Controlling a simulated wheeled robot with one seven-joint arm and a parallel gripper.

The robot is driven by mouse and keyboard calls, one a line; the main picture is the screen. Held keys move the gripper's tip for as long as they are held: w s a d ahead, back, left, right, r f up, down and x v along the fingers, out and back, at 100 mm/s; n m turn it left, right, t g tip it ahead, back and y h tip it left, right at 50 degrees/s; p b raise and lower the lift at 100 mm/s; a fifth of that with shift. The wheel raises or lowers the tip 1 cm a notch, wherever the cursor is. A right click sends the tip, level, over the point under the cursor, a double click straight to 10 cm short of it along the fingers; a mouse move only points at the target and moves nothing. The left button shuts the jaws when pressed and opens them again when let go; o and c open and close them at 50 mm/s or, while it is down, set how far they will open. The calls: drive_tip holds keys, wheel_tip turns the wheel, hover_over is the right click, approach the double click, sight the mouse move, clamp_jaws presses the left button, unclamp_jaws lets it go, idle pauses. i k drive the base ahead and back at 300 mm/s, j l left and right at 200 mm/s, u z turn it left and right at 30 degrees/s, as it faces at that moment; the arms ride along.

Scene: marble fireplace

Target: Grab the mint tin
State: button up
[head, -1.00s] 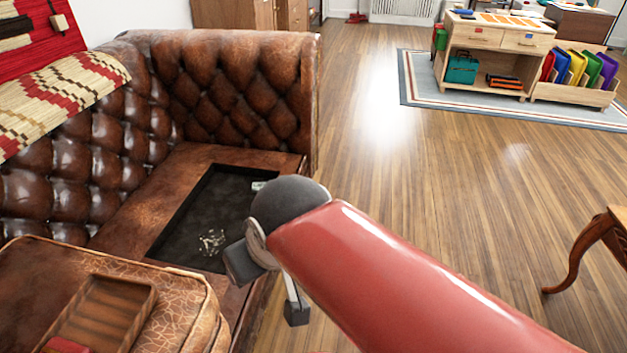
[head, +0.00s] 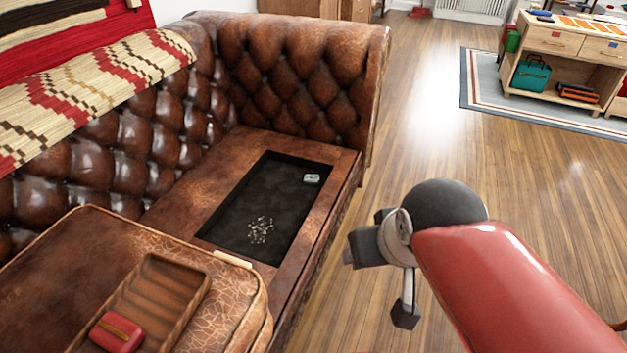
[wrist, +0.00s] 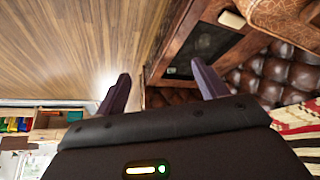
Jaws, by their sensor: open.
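A small pale, silvery tin-like box (head: 312,178) lies at the far right corner of the dark recess in the sofa seat; it could be the mint tin, but its label is too small to read. It also shows as a pale speck (wrist: 171,70) in the wrist view. A red rounded case (head: 117,332) lies in the wooden tray on the sofa cushion. My gripper (head: 378,285) is open and empty, over the floor to the right of the sofa. In the wrist view my gripper (wrist: 160,88) has its fingers spread, with nothing between them.
The dark recess (head: 225,228) has raised leather edges and holds a scatter of small pale bits (head: 260,230). A thick cushion (head: 70,270) carries the wooden tray (head: 190,300) at the near left. The tufted backrest (head: 300,75) rises behind.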

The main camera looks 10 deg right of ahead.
sight(311, 179)
drive_tip(key=i+l, duration=0.25)
drive_tip(key=i, duration=0.15)
drive_tip(key=i+l+z, duration=0.15)
drive_tip(key=i, duration=0.25)
drive_tip(key=i+l, duration=0.25)
drive_tip(key=i, duration=0.15)
drive_tip(key=i+l+z, duration=0.1)
drive_tip(key=i, duration=0.3)
drive_tip(key=l, duration=0.1)
